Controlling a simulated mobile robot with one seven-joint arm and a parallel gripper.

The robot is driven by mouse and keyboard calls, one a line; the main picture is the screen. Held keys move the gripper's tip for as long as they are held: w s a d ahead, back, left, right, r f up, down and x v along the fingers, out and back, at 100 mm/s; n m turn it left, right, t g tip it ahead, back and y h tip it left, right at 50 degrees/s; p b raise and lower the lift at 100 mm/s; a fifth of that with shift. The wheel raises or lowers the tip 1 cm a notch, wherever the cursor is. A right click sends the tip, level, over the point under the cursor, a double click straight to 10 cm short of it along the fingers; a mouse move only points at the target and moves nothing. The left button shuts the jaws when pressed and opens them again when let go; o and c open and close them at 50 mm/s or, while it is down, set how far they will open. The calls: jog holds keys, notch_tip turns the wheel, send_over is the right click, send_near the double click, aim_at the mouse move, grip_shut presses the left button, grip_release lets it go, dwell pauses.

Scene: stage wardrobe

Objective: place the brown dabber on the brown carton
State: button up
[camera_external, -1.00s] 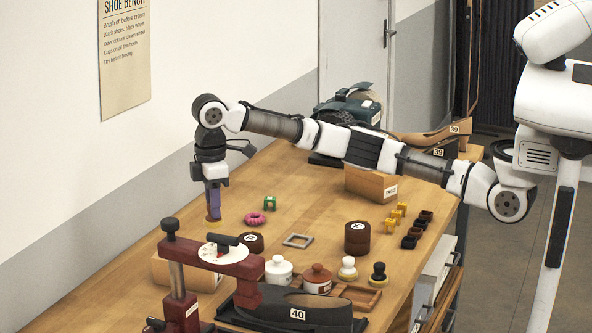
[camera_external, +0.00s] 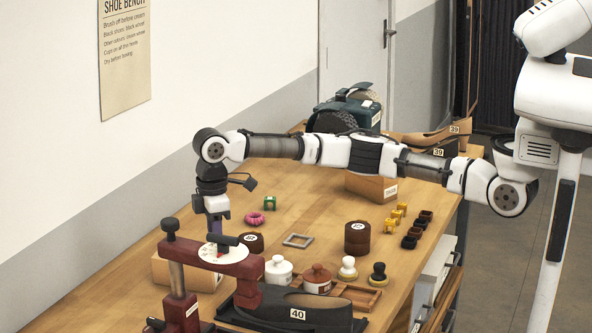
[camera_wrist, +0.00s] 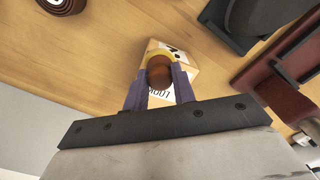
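My gripper (camera_wrist: 160,88) has purple fingers shut on the brown dabber (camera_wrist: 160,70), whose round brown end shows between the fingertips in the wrist view. Just beyond it in that view is a light brown carton (camera_wrist: 186,70) with dark print and a partly covered label. The dabber overlaps the carton there; I cannot tell whether they touch. In the external view my gripper (camera_external: 215,226) points down behind the red press, and its fingertips and the dabber are hidden. The carton (camera_external: 163,270) stands below, partly hidden by the press.
The red press (camera_external: 235,264) stands close in front. White-topped (camera_external: 347,267) and black-topped (camera_external: 378,273) dabbers stand by a wooden tray. Another carton (camera_external: 371,186) stands farther back.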

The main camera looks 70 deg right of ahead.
jog(key=o, duration=0.4)
notch_tip(320, 180, up, 12)
jog(key=shift+r+b, duration=0.15)
jog(key=shift+b, duration=0.65)
notch_tip(320, 180, down, 12)
jog(key=shift+r+p, duration=0.1)
jog(key=shift+p, duration=0.75)
jog(key=shift+r, duration=0.1)
jog(key=shift+r+b, duration=0.5)
jog(key=shift+r, duration=1.35)
